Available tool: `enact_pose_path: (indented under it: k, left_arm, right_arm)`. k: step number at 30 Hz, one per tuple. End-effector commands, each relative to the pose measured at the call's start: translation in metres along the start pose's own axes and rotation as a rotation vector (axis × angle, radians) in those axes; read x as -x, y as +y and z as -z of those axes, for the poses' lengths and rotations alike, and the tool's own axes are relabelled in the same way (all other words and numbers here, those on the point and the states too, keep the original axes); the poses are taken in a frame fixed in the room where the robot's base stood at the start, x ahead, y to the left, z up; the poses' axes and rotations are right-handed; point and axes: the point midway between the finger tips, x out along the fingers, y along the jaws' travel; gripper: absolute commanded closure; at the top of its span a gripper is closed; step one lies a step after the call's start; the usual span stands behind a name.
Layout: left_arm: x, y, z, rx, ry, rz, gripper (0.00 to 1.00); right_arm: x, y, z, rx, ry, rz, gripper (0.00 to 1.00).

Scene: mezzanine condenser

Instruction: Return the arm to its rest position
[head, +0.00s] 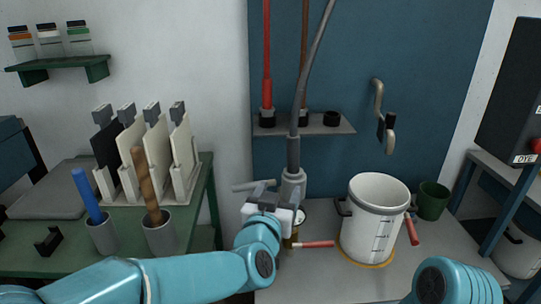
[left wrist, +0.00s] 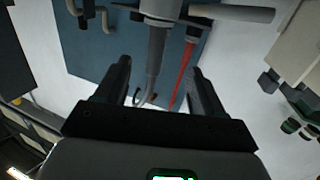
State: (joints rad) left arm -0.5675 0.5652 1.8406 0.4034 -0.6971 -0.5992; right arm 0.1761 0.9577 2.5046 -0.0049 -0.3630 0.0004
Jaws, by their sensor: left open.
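My left arm, teal, comes in from the lower left of the head view. Its gripper (head: 262,188) is raised over the bench in front of the grey pipe (head: 293,150). In the left wrist view, the two dark fingers of the left gripper (left wrist: 162,85) stand apart with nothing held between them. The grey pipe (left wrist: 156,50) and a red rod (left wrist: 183,75) show behind the gap. Part of my right arm shows at the lower right of the head view; its gripper is out of view.
A green table (head: 60,262) at left holds a rack of plates (head: 150,165) and two grey cups with tools. A wall shelf (head: 335,127) is behind.

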Motion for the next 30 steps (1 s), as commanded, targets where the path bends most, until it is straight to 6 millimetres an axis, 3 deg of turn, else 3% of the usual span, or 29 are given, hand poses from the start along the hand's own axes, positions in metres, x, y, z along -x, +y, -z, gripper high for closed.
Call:
enact_pose_path:
  k: [4,8,12,15,18,22,25,30]
  left_arm:
    - [0.007,-0.037,-0.096,0.039,-0.235,0.011,0.31]
    - [0.044,-0.07,-0.196,0.12,-0.491,0.027,0.31]
    - [0.115,-0.091,-0.289,0.251,-0.776,0.052,0.31]
    - [0.18,-0.095,-0.34,0.367,-0.977,0.075,0.31]
    - [0.243,-0.089,-0.371,0.485,-1.152,0.096,0.31]
    - [0.303,-0.076,-0.389,0.603,-1.308,0.113,0.31]
    - [0.327,-0.069,-0.394,0.652,-1.37,0.119,0.31]
    - [0.335,-0.067,-0.396,0.67,-1.391,0.122,0.31]
  right_arm:
    - [0.017,-0.006,0.0,0.0,0.0,0.0,0.57]
    - [0.029,-0.011,-0.001,0.0,0.0,0.0,0.57]
    - [0.043,-0.016,-0.001,0.0,0.0,0.0,0.57]
    - [0.053,-0.019,-0.001,0.0,0.0,0.0,0.57]
    - [0.061,-0.022,-0.001,0.0,0.0,0.0,0.57]
    - [0.067,-0.024,-0.001,0.0,0.0,0.0,0.57]
    - [0.068,-0.025,-0.001,0.0,0.0,0.0,0.57]
    - [0.068,-0.025,-0.001,0.0,0.0,0.0,0.57]
